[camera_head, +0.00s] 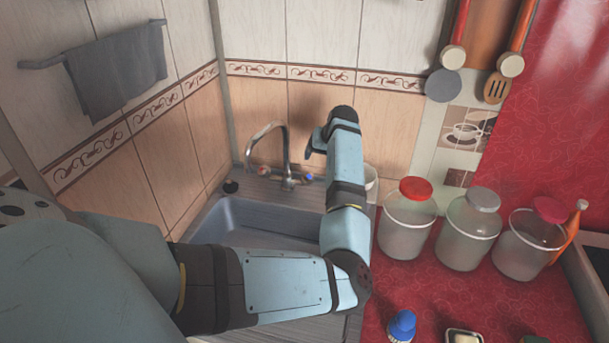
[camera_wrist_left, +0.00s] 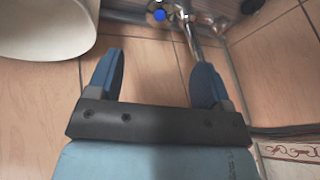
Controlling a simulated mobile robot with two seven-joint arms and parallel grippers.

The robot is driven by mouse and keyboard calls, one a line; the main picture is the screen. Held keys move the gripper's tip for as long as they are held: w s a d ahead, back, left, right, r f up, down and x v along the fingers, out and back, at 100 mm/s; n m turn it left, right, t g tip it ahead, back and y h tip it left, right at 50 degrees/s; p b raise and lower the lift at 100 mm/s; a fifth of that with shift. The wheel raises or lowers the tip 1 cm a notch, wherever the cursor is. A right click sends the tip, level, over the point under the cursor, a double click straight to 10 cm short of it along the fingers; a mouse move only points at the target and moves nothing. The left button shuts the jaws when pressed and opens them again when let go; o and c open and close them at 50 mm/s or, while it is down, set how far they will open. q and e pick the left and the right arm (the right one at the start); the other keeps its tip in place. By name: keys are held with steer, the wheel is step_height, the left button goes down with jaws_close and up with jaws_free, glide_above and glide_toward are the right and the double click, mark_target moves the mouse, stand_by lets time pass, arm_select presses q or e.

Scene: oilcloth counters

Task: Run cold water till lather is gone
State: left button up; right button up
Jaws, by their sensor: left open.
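The chrome tap (camera_head: 283,150) stands behind the grey sink basin (camera_head: 262,216). Its blue-marked knob (camera_head: 307,178) is right of the spout; a red-marked knob (camera_head: 263,171) is on the left. My left gripper (camera_head: 314,145) is above and slightly right of the blue knob, apart from it. In the left wrist view my left gripper (camera_wrist_left: 156,82) is open and empty, with the blue knob (camera_wrist_left: 159,15) beyond the fingertips and the chrome spout (camera_wrist_left: 187,20) near the right finger. I see no water stream or lather; my arm hides part of the basin. My right gripper is out of view.
A white container (camera_head: 370,182) stands right of the tap, close to my arm; a white rounded thing (camera_wrist_left: 45,25) fills the wrist view's upper left. Several lidded jars (camera_head: 408,222) stand on the red counter (camera_head: 440,290). Tiled walls (camera_head: 320,110) close in behind the tap.

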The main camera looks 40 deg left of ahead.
mark_target(309, 176)
arm_select(q)
steer(key=x, duration=1.3)
steer(key=shift+d+f, duration=0.1)
steer(key=shift+f, duration=0.1)
